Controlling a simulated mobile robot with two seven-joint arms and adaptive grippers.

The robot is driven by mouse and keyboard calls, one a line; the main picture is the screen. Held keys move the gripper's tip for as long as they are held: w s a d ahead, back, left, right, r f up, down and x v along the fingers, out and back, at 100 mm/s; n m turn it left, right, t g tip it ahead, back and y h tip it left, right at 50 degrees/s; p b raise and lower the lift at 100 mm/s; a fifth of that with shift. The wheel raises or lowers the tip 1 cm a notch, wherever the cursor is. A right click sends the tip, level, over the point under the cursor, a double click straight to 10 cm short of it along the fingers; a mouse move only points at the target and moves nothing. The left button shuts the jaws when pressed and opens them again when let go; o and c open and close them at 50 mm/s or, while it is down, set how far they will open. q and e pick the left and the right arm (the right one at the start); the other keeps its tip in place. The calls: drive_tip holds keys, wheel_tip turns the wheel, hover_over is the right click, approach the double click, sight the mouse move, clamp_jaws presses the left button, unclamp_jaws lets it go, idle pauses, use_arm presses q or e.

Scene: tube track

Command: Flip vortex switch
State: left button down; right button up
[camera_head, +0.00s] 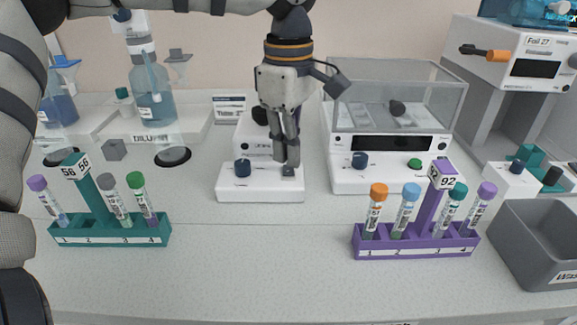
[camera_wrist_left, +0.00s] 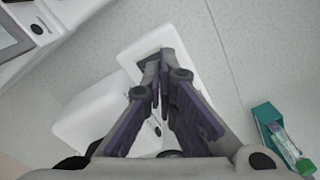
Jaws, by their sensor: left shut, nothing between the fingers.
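The vortex mixer (camera_head: 258,187) is a white device standing on the bench at the centre of the head view, with a dark blue knob (camera_head: 242,168) on its low front part. A small grey switch (camera_head: 288,172) sits right of the knob. My left gripper (camera_head: 287,162) points down at the switch, shut and empty, its tips at or just above it. I cannot tell if they touch. The mixer's white body (camera_wrist_left: 135,47) also shows in the left wrist view, below the shut fingers (camera_wrist_left: 161,75), which cover part of it. My right gripper is not in view.
A teal tube rack (camera_head: 110,240) stands at left, and a purple rack (camera_head: 415,252) at right. A glass-sided balance (camera_head: 372,180) is close to the mixer's right. A grey waste bin (camera_head: 535,245) is at far right. The bench in front of the mixer is clear.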

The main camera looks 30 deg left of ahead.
sight(288, 171)
use_arm(q)
drive_tip(key=shift+f, duration=1.3)
idle(0.8)
drive_tip(key=shift+r, duration=3.6)
